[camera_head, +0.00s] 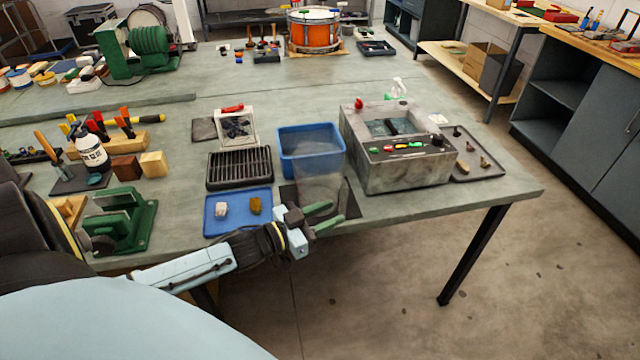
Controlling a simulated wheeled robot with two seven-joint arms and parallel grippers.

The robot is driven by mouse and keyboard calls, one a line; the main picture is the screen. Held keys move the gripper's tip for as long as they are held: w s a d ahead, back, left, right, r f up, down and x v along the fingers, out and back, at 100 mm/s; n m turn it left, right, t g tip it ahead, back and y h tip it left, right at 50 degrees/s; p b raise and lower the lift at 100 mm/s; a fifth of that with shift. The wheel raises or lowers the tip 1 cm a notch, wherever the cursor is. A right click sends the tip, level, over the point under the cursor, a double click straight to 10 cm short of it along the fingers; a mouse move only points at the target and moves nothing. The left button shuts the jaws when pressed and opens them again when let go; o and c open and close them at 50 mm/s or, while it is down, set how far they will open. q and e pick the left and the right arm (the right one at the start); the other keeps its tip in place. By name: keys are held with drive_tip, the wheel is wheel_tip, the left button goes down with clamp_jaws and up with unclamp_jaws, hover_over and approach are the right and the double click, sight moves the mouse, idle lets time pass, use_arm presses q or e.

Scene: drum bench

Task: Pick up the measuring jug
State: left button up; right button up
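The measuring jug looks to be the clear, see-through vessel (317,178) in front of the blue bin, standing on a dark mat (350,207) near the table's front edge. Its outline is faint, and its lower part is partly hidden behind my gripper. My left gripper (325,216) has two green fingers pointing right, spread apart with nothing seen between them. It is at the near side of the jug, by the table's front edge. I cannot tell whether it touches the jug. My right gripper is not in view.
A blue bin (296,139) stands behind the jug, and a blue tray (229,228) with two small blocks lies left. A grey sink-like box (405,176) stands right. A black rack (240,180) and green clamp (135,228) are further left. The table's right front corner is clear.

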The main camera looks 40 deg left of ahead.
sight(343, 205)
use_arm(q)
drive_tip(key=x, duration=0.4)
drive_tip(key=shift+w+a+r, duration=0.1)
drive_tip(key=shift+w+r, duration=0.15)
clamp_jaws()
